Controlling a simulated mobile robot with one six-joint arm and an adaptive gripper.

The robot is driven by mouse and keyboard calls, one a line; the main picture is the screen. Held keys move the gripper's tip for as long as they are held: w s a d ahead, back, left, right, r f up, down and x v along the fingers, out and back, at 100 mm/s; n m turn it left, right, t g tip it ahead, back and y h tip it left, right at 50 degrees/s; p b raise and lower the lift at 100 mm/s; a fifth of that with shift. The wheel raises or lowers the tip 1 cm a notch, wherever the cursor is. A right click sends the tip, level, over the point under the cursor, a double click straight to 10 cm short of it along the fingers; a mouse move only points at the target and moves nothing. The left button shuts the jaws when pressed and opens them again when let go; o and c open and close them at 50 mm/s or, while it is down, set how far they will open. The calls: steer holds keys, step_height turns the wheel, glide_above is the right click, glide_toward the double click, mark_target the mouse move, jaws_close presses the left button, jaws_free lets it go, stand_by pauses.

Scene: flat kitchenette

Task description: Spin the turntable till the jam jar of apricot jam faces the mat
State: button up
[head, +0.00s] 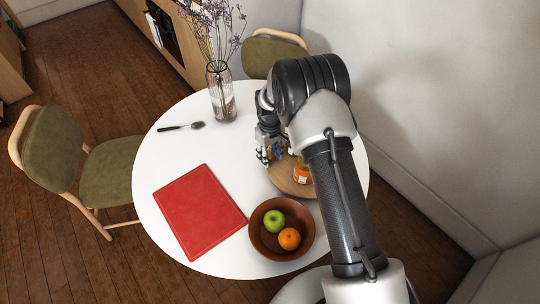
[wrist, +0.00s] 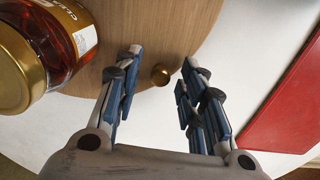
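The wooden turntable (head: 283,184) is on the white table, partly hidden behind my arm. The red mat (head: 199,211) lies left of the turntable. My gripper (wrist: 162,58) is open, its fingers on either side of the knob, apart from it.
A brown bowl (head: 259,240) with a green apple (head: 275,218) and an orange (head: 289,239) stands at the front. A vase of flowers (head: 221,98) and a spoon (head: 182,127) are at the back. Bare table lies between mat and turntable.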

jaws_close()
stand_by(0.4)
stand_by(0.4)
